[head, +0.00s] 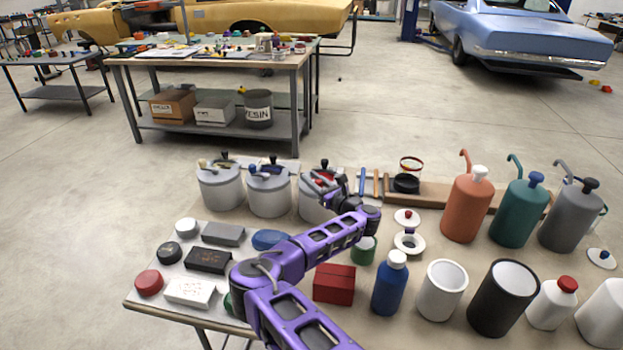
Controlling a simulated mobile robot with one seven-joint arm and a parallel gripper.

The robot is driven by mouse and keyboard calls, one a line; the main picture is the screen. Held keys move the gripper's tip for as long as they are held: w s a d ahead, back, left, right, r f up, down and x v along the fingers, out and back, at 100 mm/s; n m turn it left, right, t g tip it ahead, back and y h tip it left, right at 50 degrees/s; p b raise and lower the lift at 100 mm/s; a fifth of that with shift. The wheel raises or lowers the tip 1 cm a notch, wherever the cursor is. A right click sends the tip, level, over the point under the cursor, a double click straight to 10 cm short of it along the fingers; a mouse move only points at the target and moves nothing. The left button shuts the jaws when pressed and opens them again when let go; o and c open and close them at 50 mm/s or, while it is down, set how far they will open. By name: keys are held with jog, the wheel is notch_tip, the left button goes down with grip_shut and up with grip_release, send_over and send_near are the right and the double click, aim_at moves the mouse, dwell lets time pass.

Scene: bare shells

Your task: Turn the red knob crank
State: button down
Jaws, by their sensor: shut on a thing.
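Three pale grey canisters with crank tops stand in a row near the table's back left. The red knob crank (321,175) is on the right canister (312,207), under a dark top knob. My gripper (333,186) comes in from the right at the top of this canister. It is shut at the red crank, and its dark fingers hide much of it. The exact contact and the crank's angle are too small to tell. The left canister (219,192) and the middle canister (268,196), with a blue crank (267,172), stand free of my gripper.
Orange (466,212), teal (518,220) and grey (569,225) pump bottles stand at the right. A blue bottle (388,286), a red box (334,284) and several pots and tins crowd the front. A wooden tray (440,196) lies behind.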

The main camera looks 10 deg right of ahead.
jog(key=n+g+y, duration=0.1)
jog(key=y, duration=0.1)
jog(key=n+g+y, duration=0.2)
jog(key=s+d+n+g+y, duration=0.1)
jog(key=n+g, duration=0.1)
jog(key=shift+y, duration=0.4)
jog(key=shift+d+r+n+g+y, duration=0.1)
jog(key=shift+n+g+y, duration=0.25)
jog(key=shift+n+g, duration=0.25)
jog(key=shift+d+r+n+g+y, duration=0.1)
jog(key=shift+n+g+y, duration=0.3)
jog(key=shift+g, duration=0.4)
jog(key=c, duration=0.6)
grip_release()
jog(key=shift+s+f, duration=0.1)
notch_tip(320, 180, up, 10)
